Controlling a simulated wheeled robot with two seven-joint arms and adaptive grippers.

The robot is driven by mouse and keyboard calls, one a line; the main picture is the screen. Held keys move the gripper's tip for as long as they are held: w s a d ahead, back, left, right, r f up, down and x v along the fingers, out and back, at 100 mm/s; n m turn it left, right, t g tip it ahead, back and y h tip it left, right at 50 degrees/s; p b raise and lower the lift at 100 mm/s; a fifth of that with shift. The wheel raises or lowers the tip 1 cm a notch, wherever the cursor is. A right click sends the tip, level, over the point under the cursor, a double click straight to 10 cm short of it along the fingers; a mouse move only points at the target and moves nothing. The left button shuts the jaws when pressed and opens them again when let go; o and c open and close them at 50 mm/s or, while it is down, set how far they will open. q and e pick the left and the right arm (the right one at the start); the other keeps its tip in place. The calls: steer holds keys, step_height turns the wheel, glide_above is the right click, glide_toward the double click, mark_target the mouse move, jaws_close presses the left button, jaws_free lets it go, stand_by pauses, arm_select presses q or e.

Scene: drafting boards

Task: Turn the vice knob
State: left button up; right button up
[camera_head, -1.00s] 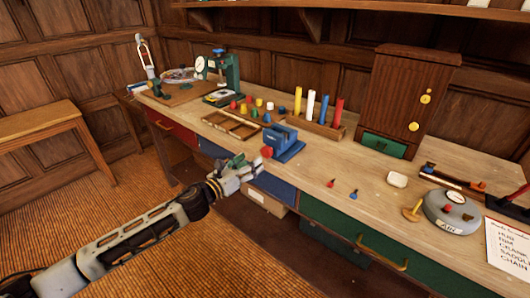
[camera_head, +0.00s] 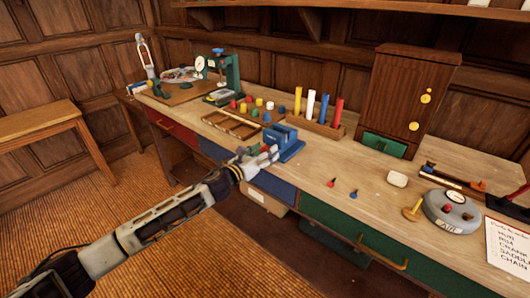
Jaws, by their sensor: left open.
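The blue vice (camera_head: 286,143) stands near the front edge of the workbench, at the middle of the view. Its red knob, on the side facing me, is now hidden behind my left gripper. My left gripper (camera_head: 270,154) reaches in from the lower left and is open at the front of the vice, with its fingers around or right beside where the knob sits. I cannot tell whether the fingers touch the knob. My right gripper is not in view.
The wooden workbench (camera_head: 372,182) runs across the view. A divided wooden tray (camera_head: 230,124) lies left of the vice. A rack of coloured cylinders (camera_head: 318,127) stands behind it. A wooden stool or table (camera_head: 38,122) stands at the far left.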

arm_select(q)
steer(key=shift+w, duration=0.1)
steer(key=shift+c, duration=0.5)
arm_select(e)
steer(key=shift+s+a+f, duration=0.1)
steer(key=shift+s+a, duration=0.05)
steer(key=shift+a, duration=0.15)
arm_select(q)
steer(key=c, duration=0.9)
steer(key=shift+c, duration=0.2)
steer(key=shift+n+p, duration=0.55)
steer(key=shift+n, duration=0.15)
steer(key=shift+n+p, duration=0.35)
steer(key=shift+n, duration=0.45)
steer(key=shift+w+n+p, duration=0.1)
steer(key=shift+n+p, duration=1.25)
steer(key=shift+n, duration=0.75)
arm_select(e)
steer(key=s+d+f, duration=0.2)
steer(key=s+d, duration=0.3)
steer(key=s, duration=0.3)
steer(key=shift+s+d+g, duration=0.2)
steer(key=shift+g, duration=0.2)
arm_select(q)
steer(key=shift+a+f, duration=0.1)
